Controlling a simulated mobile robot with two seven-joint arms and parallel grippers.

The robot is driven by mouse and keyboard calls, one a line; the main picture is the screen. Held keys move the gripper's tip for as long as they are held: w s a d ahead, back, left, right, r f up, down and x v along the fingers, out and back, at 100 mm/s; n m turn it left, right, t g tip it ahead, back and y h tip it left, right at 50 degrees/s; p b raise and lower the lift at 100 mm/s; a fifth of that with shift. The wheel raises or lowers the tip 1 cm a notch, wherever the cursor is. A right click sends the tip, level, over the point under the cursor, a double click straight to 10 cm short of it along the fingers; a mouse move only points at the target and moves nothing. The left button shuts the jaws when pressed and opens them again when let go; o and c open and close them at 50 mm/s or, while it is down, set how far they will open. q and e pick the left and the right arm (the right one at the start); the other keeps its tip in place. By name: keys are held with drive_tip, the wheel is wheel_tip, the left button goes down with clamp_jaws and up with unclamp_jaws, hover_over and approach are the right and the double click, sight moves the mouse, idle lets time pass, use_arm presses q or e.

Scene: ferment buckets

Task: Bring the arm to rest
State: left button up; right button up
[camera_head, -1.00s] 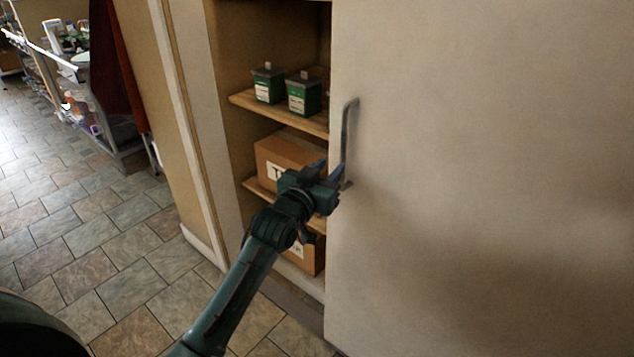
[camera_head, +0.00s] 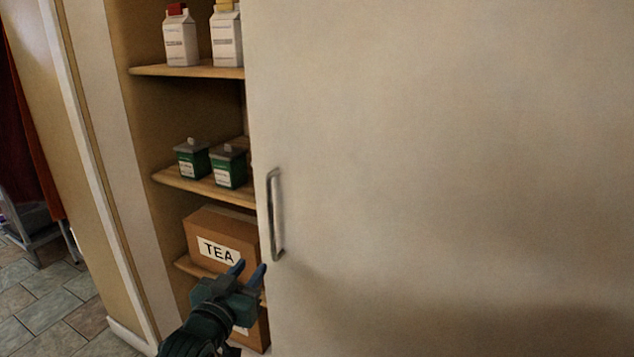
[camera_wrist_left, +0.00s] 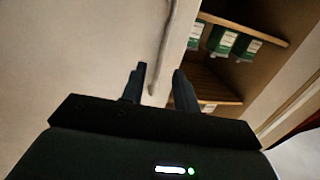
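My left gripper (camera_head: 249,270) is open and empty, with its two blue fingertips apart. In the head view it is below and left of the metal handle (camera_head: 275,215) on the pale sliding door (camera_head: 430,180), in front of the lower shelves. In the left wrist view the two dark fingers (camera_wrist_left: 157,85) point at the door edge, and the handle (camera_wrist_left: 165,45) runs down toward the space between them; I see no grip on it. My right gripper is in neither view.
The open cupboard section holds cartons (camera_head: 181,38) on the upper shelf, green tins (camera_head: 228,166) on the middle shelf and a box labelled TEA (camera_head: 219,240) below. The tiled floor (camera_head: 60,310) at lower left is clear. A metal rack (camera_head: 35,235) stands at the far left.

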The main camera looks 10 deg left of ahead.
use_arm(q)
drive_tip(key=s+d+f+g, duration=0.2)
drive_tip(key=s+f+g, duration=0.1)
drive_tip(key=s+f, duration=0.7)
drive_tip(key=s+d+f+m+g, duration=0.1)
drive_tip(key=s+d+f+g, duration=0.1)
drive_tip(key=s+f, duration=0.9)
drive_tip(key=s+g, duration=0.1)
drive_tip(key=s, duration=0.3)
drive_tip(key=shift+d+f+g+h+p, duration=0.15)
drive_tip(key=shift+f+g+h+p, duration=0.15)
drive_tip(key=shift+p, duration=0.1)
